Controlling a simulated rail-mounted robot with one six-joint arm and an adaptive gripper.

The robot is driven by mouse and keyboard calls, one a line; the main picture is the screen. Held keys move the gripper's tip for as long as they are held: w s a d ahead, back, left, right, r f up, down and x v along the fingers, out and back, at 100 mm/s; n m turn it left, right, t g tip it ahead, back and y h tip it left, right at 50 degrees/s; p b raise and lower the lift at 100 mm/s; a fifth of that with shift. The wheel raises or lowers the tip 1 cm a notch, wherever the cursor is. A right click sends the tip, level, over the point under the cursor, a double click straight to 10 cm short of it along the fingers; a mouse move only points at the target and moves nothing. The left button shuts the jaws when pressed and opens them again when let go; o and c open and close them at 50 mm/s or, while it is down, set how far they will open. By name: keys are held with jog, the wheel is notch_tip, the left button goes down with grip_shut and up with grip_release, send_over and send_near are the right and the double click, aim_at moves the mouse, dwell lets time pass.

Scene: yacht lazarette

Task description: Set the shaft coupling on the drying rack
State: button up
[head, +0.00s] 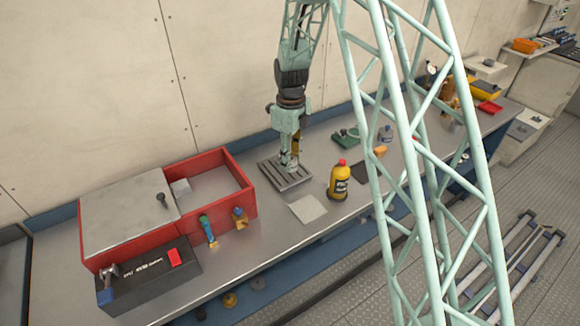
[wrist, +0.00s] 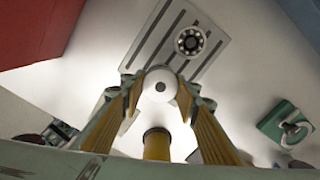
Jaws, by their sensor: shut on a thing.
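My gripper (wrist: 160,90) is shut on a pale round piece with a grey centre (wrist: 158,85), seen end-on between the fingertips in the wrist view. I take it to be the shaft coupling. The drying rack is a grey slotted plate (head: 286,176) on the bench, and it also shows in the wrist view (wrist: 150,53). In the head view my gripper (head: 289,160) is over the rack. Whether the held piece touches the rack cannot be told. A dark-ringed round part like a bearing (wrist: 190,41) is on the rack.
A red box (head: 245,205) stands left of the rack. A yellow bottle with red cap (head: 339,180) stands to its right, with a pale square sheet (head: 307,209) in front. A green item (head: 345,137) lies behind right. A black case (head: 148,275) is at front left.

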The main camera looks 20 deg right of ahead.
jog(key=shift+w, duration=0.1)
jog(key=shift+w+a, duration=0.1)
jog(key=shift+w, duration=0.15)
jog(key=shift+f, duration=0.35)
jog(key=shift+w+f, duration=0.1)
jog(key=shift+f, duration=1.35)
jog(key=shift+f, duration=0.15)
jog(key=o, duration=1)
